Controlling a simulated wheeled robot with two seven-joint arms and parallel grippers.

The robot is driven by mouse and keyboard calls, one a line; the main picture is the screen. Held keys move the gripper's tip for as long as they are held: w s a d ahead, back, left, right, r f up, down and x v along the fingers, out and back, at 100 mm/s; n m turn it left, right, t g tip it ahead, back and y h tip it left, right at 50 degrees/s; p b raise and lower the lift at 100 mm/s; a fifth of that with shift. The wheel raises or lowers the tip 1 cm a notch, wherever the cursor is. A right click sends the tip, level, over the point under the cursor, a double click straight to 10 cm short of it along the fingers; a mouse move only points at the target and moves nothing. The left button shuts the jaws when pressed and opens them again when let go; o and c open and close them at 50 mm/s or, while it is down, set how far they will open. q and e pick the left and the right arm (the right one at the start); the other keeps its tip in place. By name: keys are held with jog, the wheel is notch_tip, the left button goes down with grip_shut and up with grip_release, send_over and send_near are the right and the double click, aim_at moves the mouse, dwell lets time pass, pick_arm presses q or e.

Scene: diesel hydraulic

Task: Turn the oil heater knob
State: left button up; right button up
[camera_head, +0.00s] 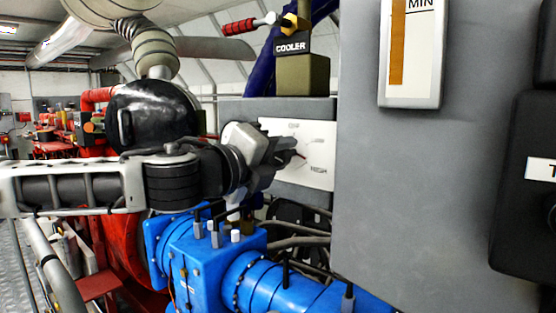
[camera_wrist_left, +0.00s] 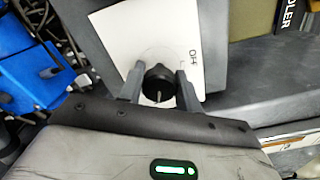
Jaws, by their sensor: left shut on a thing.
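The oil heater knob (camera_wrist_left: 159,86) is round and black with a light pointer line. It sits on a white dial plate (camera_head: 315,150) with HIGH printed at its lower right, fixed to a grey box. My left gripper (camera_head: 292,154) comes in from the left in front of the plate and hides most of the knob in the head view. In the left wrist view my left gripper (camera_wrist_left: 160,90) has a finger on each side of the knob and is shut on it. OFF is readable on the plate there. My right gripper is in neither view.
A large grey cabinet (camera_head: 420,200) stands close on the right, with a gauge marked MIN (camera_head: 411,55). Blue machinery (camera_head: 215,265) lies below the arm. A COOLER valve with a red handle (camera_head: 240,27) is above the plate.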

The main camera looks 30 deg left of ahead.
pick_arm(q)
jog(key=shift+f+n+b, duration=0.15)
jog(key=shift+n+b, duration=0.25)
jog(key=shift+n, duration=0.5)
jog(key=n+b, duration=0.1)
jog(key=n, duration=0.2)
jog(key=shift+n+b, duration=0.3)
jog(key=shift+n, duration=0.1)
jog(key=n+b, duration=0.1)
jog(key=n, duration=0.1)
jog(key=shift+n, duration=0.3)
jog(key=n+b, duration=0.2)
jog(key=n, duration=0.2)
jog(key=shift+f+n, duration=0.1)
jog(key=shift+n, duration=0.2)
jog(key=n+b, duration=0.2)
jog(key=n, duration=0.3)
jog(key=shift+d, duration=0.1)
jog(key=shift+n+b, duration=0.5)
jog(key=shift+n, duration=1.3)
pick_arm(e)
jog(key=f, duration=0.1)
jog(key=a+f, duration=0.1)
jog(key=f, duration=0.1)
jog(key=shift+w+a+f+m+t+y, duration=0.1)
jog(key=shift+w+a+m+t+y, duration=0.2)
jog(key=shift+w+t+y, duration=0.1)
pick_arm(q)
jog(key=shift+b, duration=0.3)
